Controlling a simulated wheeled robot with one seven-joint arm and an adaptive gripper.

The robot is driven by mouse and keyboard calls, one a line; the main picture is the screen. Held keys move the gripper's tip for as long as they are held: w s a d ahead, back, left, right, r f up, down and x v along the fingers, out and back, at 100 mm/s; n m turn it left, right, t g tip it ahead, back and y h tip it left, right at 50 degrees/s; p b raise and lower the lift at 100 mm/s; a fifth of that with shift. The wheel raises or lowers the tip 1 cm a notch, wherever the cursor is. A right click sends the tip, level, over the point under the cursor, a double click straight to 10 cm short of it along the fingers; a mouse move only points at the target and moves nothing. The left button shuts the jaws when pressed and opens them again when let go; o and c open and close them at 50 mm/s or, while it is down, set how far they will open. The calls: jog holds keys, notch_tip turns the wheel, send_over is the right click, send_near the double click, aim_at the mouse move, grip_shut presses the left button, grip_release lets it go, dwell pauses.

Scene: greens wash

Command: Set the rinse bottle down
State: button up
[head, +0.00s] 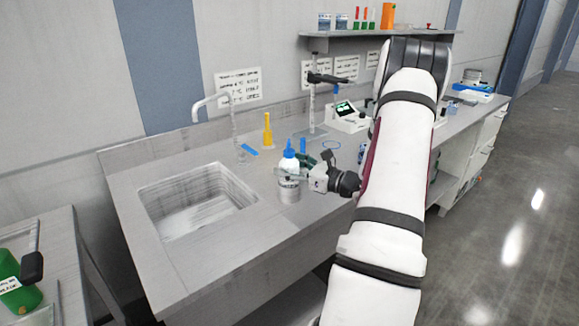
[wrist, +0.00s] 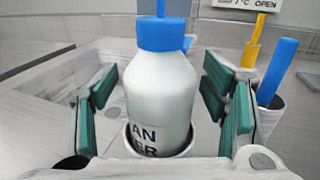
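My gripper (head: 300,172) reaches in from the right at the bottle. In the wrist view its green finger pads (wrist: 162,110) stand on both sides of the bottle, with a visible gap on each side. The bottle's base is hidden.
A blue-topped item (wrist: 277,72) stands in a white cup close to the right finger. A yellow bottle (head: 267,132) stands behind. The sink (head: 195,200) opens to the left. A small device with a screen (head: 346,116) is at the back right.

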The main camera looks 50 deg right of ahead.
jog(key=shift+r, duration=0.1)
jog(key=shift+s+d, duration=0.1)
jog(key=shift+s, duration=0.2)
jog(key=s, duration=1.1)
jog(key=shift+s+d, duration=0.2)
jog(key=shift+d, duration=0.15)
